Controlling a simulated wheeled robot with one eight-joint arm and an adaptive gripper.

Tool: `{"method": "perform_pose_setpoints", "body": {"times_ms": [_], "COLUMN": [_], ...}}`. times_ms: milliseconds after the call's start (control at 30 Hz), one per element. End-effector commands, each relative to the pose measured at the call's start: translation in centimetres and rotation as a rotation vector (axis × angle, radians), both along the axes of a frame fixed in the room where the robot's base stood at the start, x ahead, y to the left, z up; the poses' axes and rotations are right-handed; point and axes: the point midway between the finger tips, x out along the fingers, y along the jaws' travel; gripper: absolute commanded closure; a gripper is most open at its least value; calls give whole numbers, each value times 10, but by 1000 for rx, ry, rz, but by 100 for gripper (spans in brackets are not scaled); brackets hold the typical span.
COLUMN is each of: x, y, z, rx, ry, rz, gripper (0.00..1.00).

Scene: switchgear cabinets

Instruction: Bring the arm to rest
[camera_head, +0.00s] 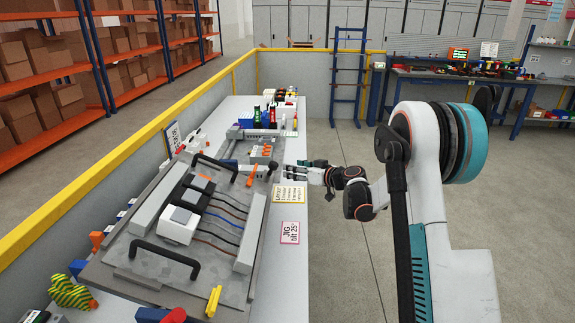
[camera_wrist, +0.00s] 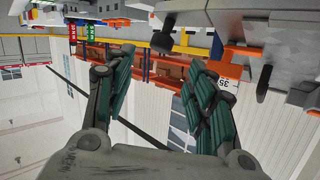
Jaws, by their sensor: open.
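My gripper (camera_head: 300,170) reaches left from my white arm, over the right side of the workbench (camera_head: 300,116). In the wrist view, my gripper (camera_wrist: 155,78) shows two dark green fingers spread well apart with nothing between them. The wrist view is upside down, with the bench equipment along its top edge. In the head view the fingers are small and close to a grey fixture with orange parts (camera_head: 262,152). I cannot tell whether they touch anything there.
A tilted grey jig plate (camera_head: 225,270) with black handles and cables fills the near bench. Bottles (camera_head: 272,115) and bins stand at its far end. A yellow-topped partition (camera_head: 125,150) runs along the left. The floor right of the bench (camera_head: 340,255) is clear.

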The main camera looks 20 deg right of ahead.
Motion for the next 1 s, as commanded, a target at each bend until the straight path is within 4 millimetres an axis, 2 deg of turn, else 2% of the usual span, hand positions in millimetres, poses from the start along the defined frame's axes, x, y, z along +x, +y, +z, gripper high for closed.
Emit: {"method": "perform_pose_setpoints", "body": {"times_ms": [167, 367, 500, 700, 1000], "x": [-14, -56, -93, -153, -253], "y": [14, 42, 60, 80, 97], "z": [20, 58, 81, 105, 123], "rx": [-9, -35, -56, -90, -149], "ry": [41, 147, 223, 325, 460], "rz": [7, 8, 0, -28, -94], "gripper": [50, 50, 50, 50, 50]}}
